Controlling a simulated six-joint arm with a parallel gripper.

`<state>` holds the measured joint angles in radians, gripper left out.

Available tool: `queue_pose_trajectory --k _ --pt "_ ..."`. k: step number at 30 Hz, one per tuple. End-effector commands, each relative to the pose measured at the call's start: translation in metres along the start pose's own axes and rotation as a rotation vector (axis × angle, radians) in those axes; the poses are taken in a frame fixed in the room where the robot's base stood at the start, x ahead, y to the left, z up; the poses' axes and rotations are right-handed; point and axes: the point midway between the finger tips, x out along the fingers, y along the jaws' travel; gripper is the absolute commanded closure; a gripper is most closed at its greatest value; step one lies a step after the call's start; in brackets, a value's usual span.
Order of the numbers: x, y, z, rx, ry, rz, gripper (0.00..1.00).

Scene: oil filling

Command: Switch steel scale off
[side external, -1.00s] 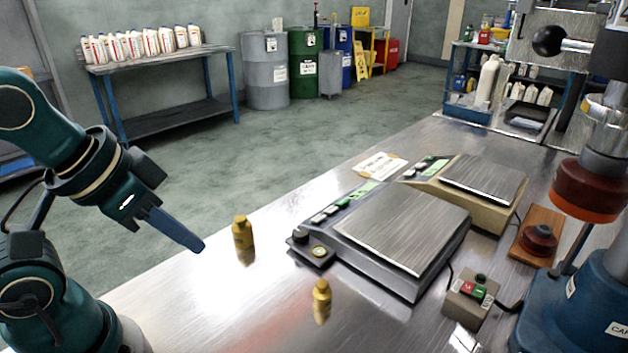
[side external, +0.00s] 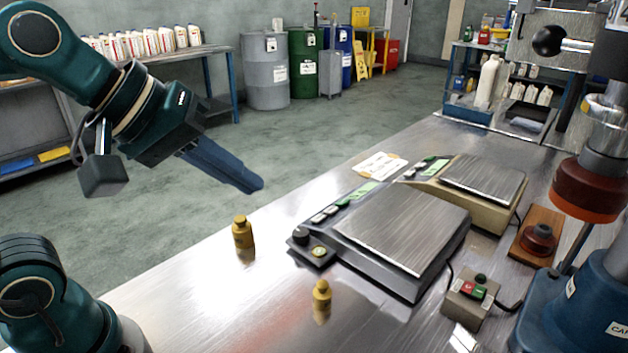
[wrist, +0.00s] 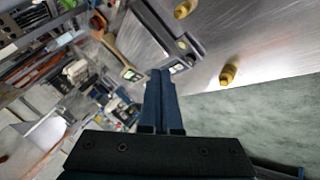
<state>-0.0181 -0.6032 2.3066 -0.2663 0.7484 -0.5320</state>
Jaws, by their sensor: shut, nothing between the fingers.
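The grey steel scale (side external: 395,235) sits on the metal bench with a flat brushed plate. My gripper (side external: 250,184) is shut and empty, in the air above the bench's left edge, left of and apart from the scale. Whether the display is lit cannot be told for certain.
A red-green button box (side external: 469,297) and a blue press (side external: 575,300) are at right.

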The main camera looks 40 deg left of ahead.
Motion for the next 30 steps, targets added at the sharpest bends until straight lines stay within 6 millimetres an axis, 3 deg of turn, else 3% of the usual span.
queue_pose_trajectory --k 6,10,15,20,24,30 --pt "0.02 0.053 -0.056 -0.529 -0.01 0.123 1.0" --pt "0.038 0.071 -0.09 -0.817 -0.022 0.175 1.0" --pt "0.069 0.081 -0.134 -1.161 -0.038 0.219 1.0" --pt "0.104 0.075 -0.171 -1.452 -0.046 0.241 1.0" --pt "0.14 0.059 -0.198 -1.67 -0.043 0.241 1.0" --pt "0.188 0.024 -0.215 -1.851 -0.027 0.2 1.0"
